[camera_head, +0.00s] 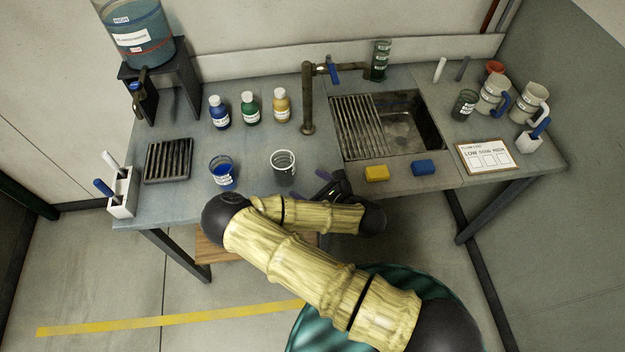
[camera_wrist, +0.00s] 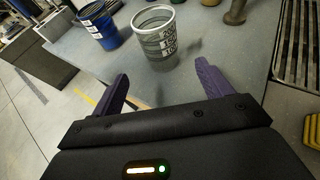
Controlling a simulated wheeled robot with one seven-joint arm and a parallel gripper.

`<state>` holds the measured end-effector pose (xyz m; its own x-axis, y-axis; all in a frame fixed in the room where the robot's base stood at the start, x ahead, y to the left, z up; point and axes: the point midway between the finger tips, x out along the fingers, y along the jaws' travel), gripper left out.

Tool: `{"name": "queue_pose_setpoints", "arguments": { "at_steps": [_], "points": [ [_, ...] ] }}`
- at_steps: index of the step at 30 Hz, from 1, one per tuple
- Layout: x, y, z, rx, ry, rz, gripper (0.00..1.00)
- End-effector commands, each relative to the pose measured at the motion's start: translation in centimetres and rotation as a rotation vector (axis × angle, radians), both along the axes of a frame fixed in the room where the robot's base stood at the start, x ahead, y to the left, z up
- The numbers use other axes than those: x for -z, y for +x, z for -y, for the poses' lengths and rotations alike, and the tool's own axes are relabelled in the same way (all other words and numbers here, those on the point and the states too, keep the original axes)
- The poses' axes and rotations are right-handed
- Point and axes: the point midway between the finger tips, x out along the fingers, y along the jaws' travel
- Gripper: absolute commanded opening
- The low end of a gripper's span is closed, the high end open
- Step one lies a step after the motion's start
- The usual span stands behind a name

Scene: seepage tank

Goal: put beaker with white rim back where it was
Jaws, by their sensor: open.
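The beaker with a white rim (camera_head: 284,168) stands upright on the table, left of the sink and near the front edge. It is clear grey with printed labels, and it also shows in the wrist view (camera_wrist: 157,42). My gripper (camera_head: 328,188) is just right of it and a little in front in the head view. In the wrist view its two purple fingers (camera_wrist: 163,84) are spread apart, with the beaker beyond their tips and nothing between them. A beaker with a blue rim and blue liquid (camera_head: 222,174) stands to its left.
Blue, green and yellow bottles (camera_head: 250,108) stand behind. A tap (camera_head: 308,100) and sink (camera_head: 412,125) lie right, with yellow (camera_head: 377,173) and blue (camera_head: 423,167) sponges in front. A drain grate (camera_head: 168,160) lies left. Mugs and a dark beaker (camera_head: 464,105) stand far right.

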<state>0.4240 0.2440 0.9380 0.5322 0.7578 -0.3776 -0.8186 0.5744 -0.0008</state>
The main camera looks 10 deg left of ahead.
Motion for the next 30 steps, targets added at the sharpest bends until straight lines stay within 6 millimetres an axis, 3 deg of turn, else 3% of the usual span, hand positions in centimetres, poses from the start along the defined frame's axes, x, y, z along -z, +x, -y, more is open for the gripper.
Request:
{"name": "queue_pose_setpoints", "arguments": {
  "at_steps": [23,26,30],
  "points": [
    [-0.1,0.4,0.2,0.025,0.009,-0.011,0.78],
    [-0.4,1.4,1.1,0.116,0.046,-0.059,0.78],
    [-1.0,4.1,3.8,0.377,0.162,-0.200,0.78]
  ]
}}
